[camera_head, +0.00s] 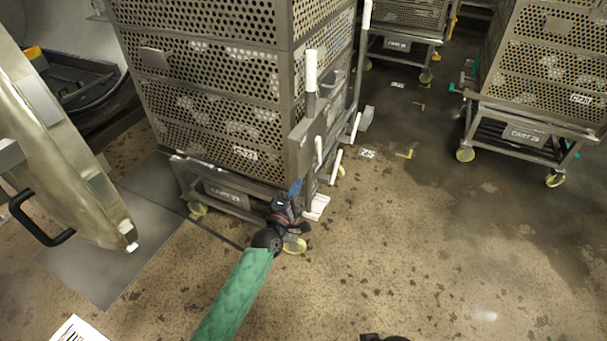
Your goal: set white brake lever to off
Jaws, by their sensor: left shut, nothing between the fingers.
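A perforated metal cart (228,190) stands left of centre with its lower frame near the floor. At its front right corner, low by the caster, is a white pedal-like lever (316,207), which seems to be the brake lever; whether it is on or off I cannot tell. My left gripper (294,198) is shut and empty at this corner, just left of the white lever. It partly covers the cart's corner and caster. I cannot tell whether it touches anything. My right gripper is not clearly in view.
White upright bars (311,70) stand at the cart's right corner. An open round metal door (75,150) with a black handle (40,220) is at left. Another cart (525,132) stands at right. The floor (430,240) between is clear, with dark wet patches.

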